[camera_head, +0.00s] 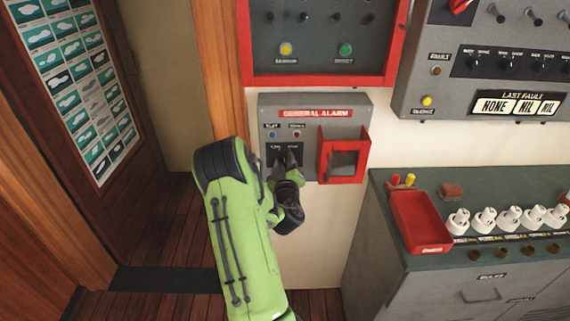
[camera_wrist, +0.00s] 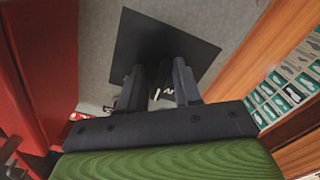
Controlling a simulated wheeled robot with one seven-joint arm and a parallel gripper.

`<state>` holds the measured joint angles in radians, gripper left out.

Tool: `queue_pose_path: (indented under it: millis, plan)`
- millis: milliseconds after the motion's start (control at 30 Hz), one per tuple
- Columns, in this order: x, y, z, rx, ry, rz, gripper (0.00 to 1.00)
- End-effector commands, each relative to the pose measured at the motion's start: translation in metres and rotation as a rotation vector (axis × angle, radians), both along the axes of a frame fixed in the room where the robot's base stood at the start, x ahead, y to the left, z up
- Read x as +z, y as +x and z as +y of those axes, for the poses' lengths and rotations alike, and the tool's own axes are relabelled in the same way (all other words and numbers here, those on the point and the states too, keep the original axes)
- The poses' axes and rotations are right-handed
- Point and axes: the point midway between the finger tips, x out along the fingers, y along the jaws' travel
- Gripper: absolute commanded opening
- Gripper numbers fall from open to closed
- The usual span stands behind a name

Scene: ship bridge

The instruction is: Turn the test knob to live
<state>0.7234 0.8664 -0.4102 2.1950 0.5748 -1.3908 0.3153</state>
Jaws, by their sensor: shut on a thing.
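The grey general alarm box (camera_head: 345,103) is on the wall in the middle of the head view, with a red label across its top. Its black knob plate (camera_head: 271,149) is at its lower left and shows as a dark tilted square in the wrist view (camera_wrist: 165,35). My gripper (camera_head: 284,161) reaches up to this plate. In the wrist view its two fingers (camera_wrist: 157,88) close on the dark test knob at the plate. The knob is mostly hidden by the fingers, so I cannot tell which way it points. White lettering between the fingers is too small to read.
A red open-fronted guard (camera_head: 326,160) juts out just right of the plate. A red-framed panel (camera_head: 320,83) hangs above, and a fault panel (camera_head: 410,96) is at upper right. A console with a red tray (camera_head: 408,238) stands at right. Floor shows at left.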

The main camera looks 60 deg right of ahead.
Motion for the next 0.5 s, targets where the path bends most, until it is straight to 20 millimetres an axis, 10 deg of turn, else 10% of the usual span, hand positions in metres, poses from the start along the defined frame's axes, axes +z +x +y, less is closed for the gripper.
queue_pose_path:
  millis: [500]
  plan:
    - [-0.0045, -0.0009, 0.0009, 0.000, -0.197, 0.411, 0.03]
